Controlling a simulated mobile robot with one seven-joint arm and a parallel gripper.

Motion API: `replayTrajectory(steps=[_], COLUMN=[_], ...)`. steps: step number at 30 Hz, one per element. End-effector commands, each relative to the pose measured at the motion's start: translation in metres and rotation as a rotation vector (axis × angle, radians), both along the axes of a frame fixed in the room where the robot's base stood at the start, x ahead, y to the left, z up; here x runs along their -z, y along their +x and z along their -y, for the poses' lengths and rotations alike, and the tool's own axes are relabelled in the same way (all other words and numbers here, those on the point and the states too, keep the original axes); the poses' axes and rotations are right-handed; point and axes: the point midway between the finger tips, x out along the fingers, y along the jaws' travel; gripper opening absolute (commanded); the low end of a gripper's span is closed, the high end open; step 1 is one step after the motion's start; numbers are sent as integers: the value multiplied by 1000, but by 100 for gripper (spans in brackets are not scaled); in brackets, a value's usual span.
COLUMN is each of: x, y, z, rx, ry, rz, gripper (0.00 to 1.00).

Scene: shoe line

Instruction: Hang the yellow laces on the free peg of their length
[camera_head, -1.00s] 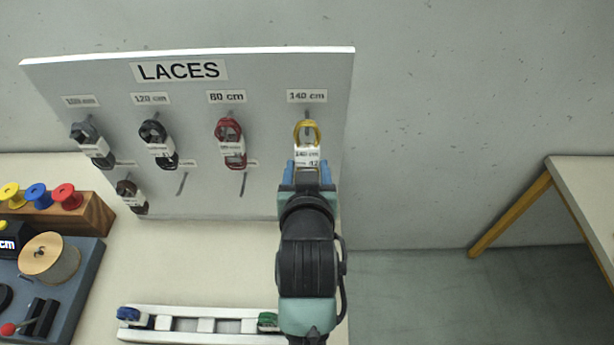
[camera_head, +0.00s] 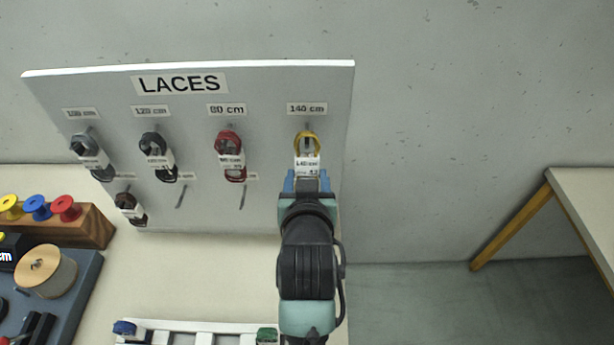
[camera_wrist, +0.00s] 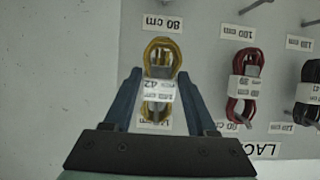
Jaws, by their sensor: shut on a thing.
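The yellow laces (camera_head: 307,139) are a looped bundle with a white paper band that reads 140 cm. They are at the upper peg (camera_head: 308,127) under the 140 cm label (camera_head: 307,109), in the rightmost column. The peg shows at the top of the loop; I cannot tell whether the loop is fully around it. My gripper (camera_head: 307,183) is shut on the yellow laces at their band, from below. In the wrist view the yellow laces (camera_wrist: 160,55) show between my fingers (camera_wrist: 159,95). My gripper hides the lower part of this column from the head view.
Red laces (camera_head: 230,143) hang in the neighbouring column, with a bare lower peg (camera_head: 242,197) below. Black laces (camera_head: 154,145), grey laces (camera_head: 85,146) and brown laces (camera_head: 126,203) hang farther left. A white rack (camera_head: 205,328) stands below. Right of the board is bare wall.

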Motion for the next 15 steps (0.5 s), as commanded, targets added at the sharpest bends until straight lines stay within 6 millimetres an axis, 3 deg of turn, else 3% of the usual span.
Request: replayTrajectory(steps=[2, 3, 8, 15], x=[0, 0, 0, 0], y=[0, 0, 0, 0], z=[0, 0, 0, 0], rx=[0, 0, 0, 0], ry=[0, 0, 0, 0], rz=[1, 1, 1, 0], gripper=[0, 63, 92, 92])
